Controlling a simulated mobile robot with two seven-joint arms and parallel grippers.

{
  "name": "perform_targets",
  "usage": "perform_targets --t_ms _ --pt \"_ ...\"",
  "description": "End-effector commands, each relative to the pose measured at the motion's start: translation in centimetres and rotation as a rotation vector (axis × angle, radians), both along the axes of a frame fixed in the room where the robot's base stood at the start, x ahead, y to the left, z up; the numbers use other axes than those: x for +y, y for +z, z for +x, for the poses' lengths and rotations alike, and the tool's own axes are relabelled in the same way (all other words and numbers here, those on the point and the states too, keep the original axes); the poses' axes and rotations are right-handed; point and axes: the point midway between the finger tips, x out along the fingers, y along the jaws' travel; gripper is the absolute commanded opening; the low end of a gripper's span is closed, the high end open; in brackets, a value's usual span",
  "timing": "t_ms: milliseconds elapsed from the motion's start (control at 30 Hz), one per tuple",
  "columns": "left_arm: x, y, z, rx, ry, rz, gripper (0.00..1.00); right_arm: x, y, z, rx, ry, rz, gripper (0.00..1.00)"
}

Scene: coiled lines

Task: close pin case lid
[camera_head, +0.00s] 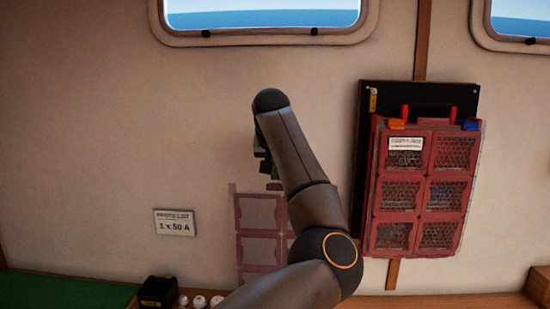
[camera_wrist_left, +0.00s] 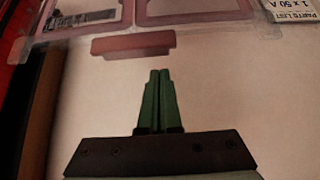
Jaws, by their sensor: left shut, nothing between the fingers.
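The pin case (camera_head: 416,187) is red, with wire-mesh compartments and a small label, and hangs at the right. A translucent panel with pinkish-red frames, apparently its lid (camera_head: 258,215), is left of the case against the wall. My forearm hides part of it and any link to the case. In the left wrist view the lid (camera_wrist_left: 84,18) lies along the top, and a red tab (camera_wrist_left: 132,45) shows at its edge. My left gripper (camera_head: 266,168) is shut and empty; its green fingertips (camera_wrist_left: 158,72) point at the tab in that view, apparently apart from it.
A parts list label (camera_head: 175,223) is on the wall left of the lid. A black board (camera_head: 460,95) is behind the case. A black box (camera_head: 158,292) and small white pieces (camera_head: 199,301) are on the bench below. The wall at upper left is clear.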

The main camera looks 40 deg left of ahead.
Motion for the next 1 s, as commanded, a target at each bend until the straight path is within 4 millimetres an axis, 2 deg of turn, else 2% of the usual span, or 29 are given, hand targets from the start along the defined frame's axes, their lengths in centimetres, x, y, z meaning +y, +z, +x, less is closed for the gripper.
perform_targets --t_ms 100,333,1000 --pt "-1.0 0.1 -1.0 -0.003 -0.001 -0.001 0.00 0.0 0.0 0.0 0.000 0.000 0.000 0.51" --pt "-2.0 0.1 -2.2 -0.001 -0.002 0.000 0.00 0.0 0.2 0.0 0.000 0.000 0.000 0.51" --pt "-1.9 0.0 -2.4 -0.018 -0.001 0.013 0.00 0.0 -0.2 0.0 0.000 0.000 0.000 0.51"
